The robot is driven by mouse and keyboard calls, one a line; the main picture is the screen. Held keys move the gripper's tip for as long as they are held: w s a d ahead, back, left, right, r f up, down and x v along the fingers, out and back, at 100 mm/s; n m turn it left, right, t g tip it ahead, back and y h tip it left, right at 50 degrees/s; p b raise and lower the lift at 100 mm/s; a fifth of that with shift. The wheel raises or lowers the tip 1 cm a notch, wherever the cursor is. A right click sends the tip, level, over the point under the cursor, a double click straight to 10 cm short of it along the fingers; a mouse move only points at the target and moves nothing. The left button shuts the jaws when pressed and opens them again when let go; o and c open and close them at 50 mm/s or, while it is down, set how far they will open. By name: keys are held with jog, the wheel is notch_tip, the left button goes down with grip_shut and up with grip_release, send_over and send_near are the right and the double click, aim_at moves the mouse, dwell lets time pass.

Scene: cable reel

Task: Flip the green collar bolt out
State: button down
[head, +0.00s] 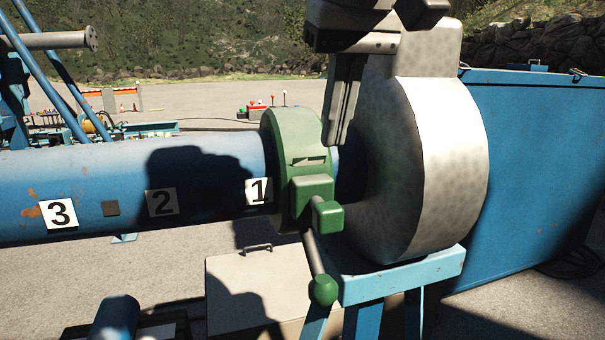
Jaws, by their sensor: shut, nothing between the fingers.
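The green collar (287,140) sits around the blue pipe at its right end, beside the large grey housing. A green block (312,190) is on the collar's front. The bolt (313,255) is a dark rod with a green knob (323,290) at its lower end. It hangs down and slightly right from the collar, and a second green block (328,217) covers part of its upper end. My gripper (335,143) points down from the top, above the bolt and by the collar's upper right. It is shut and empty, apart from the bolt. I cannot tell whether it touches the collar.
The blue pipe (85,185) carries number plates 1, 2 and 3. The grey housing (440,160) stands close right of my gripper on a blue stand (400,278). A blue container (530,160) is behind it. A beige box (240,290) lies below the pipe. Open ground shows behind.

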aim_at(332, 208)
jog(key=x, duration=0.9)
jog(key=shift+w+f+b, duration=0.2)
jog(key=shift+f+b, duration=0.2)
jog(key=shift+s, duration=0.1)
jog(key=s, duration=0.1)
jog(key=s+d+b, duration=0.1)
jog(key=s, duration=0.1)
jog(key=shift+s, duration=0.15)
